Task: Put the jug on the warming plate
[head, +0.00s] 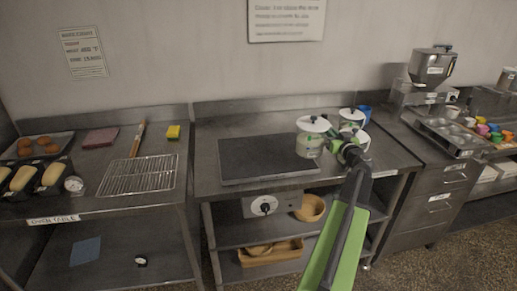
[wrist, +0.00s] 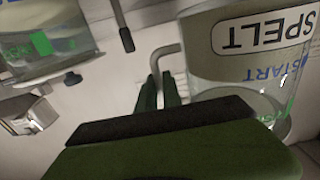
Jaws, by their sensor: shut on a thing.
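The jug, a clear container with a white lid (head: 311,126) and a label reading SPELT (wrist: 268,32), is at the plate's right end in the head view. Its bent grey handle (wrist: 165,52) runs between the green fingers of my gripper (wrist: 160,92), which is shut on it. My gripper (head: 345,148) is at the jug's right side. The warming plate (head: 262,160) is a flat dark slab on the middle steel table. The jug overlaps its right end in the picture; I cannot tell whether its base touches it.
Two more white-lidded jugs (head: 352,116) and a blue container (head: 365,110) stand behind my gripper. Another jug (wrist: 45,40) shows at left in the wrist view. A wire rack (head: 138,176) lies on the left table. The plate's surface is clear on its left.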

